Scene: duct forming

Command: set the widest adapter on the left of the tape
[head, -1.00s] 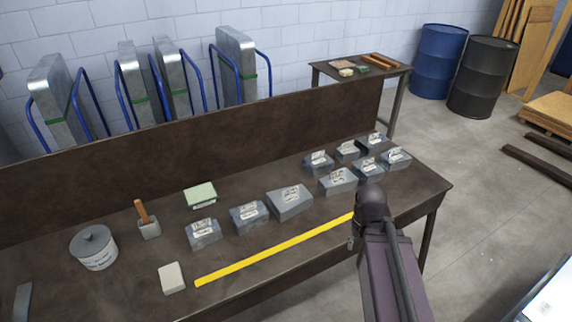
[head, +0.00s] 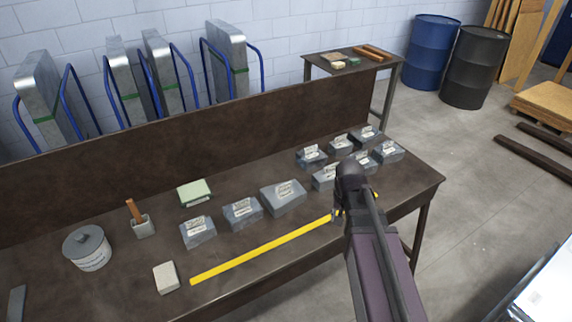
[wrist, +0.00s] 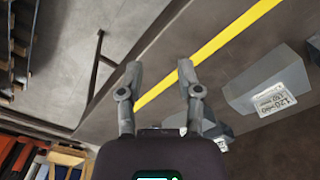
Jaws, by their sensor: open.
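The yellow tape (head: 262,250) runs slantwise along the front of the brown bench. Several grey, labelled adapters stand behind it and toward the right end. The one at the middle of the row (head: 283,198) looks among the largest; two others (head: 242,214) (head: 198,232) stand to its left. In the wrist view my gripper (wrist: 159,67) is open and empty, its fingers over the bench's front edge and the yellow tape (wrist: 232,32). An adapter (wrist: 268,82) with a label that seems to read 120>90 lies to its right. In the head view my arm hides the fingers and parts of some adapters.
A white-grey block (head: 166,277) lies by the tape's left end. A lidded tub (head: 88,250), a brush in a holder (head: 143,226) and a green-topped box (head: 195,194) stand farther left and back. A raised board (head: 200,125) closes the bench's back.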

